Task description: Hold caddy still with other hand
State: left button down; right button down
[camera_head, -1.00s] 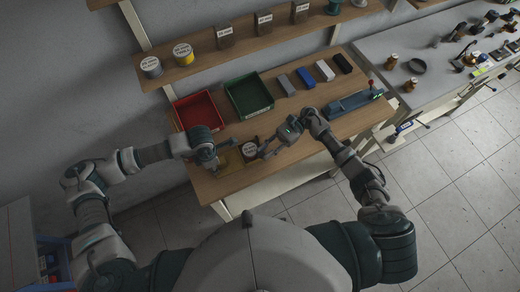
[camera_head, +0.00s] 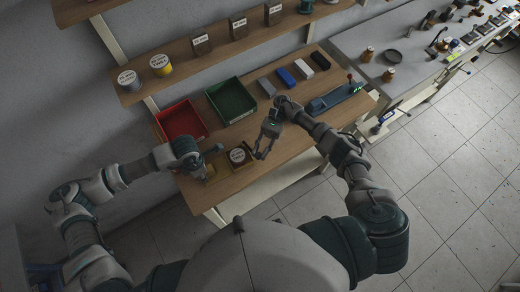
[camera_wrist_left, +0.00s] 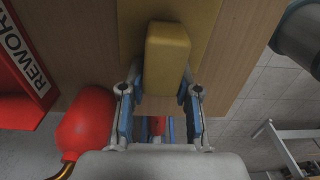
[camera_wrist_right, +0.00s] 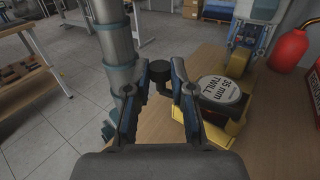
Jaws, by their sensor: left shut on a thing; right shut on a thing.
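The yellow caddy (camera_wrist_right: 218,133) sits on the bench and carries a roll with a white "25 mm TWILL" label (camera_wrist_right: 222,92); the labelled roll also shows in the head view (camera_head: 237,156). My right gripper (camera_head: 262,156) is just right of it, and in the right wrist view a small dark knob (camera_wrist_right: 157,76) is between its fingertips. Whether the knob belongs to the caddy is unclear. My left gripper (camera_wrist_left: 160,105) is shut on a yellow block (camera_wrist_left: 168,55), above a flat yellow surface, left of the roll.
A red bin (camera_head: 182,121) and a green bin (camera_head: 231,100) stand behind on the bench. Several small blocks and a blue-grey device (camera_head: 335,97) are further right. A shelf (camera_head: 190,60) with spools runs along the wall. A red extinguisher-like object (camera_wrist_left: 87,122) is near my left gripper.

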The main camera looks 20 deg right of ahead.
jog(key=c, duration=1)
grip_release()
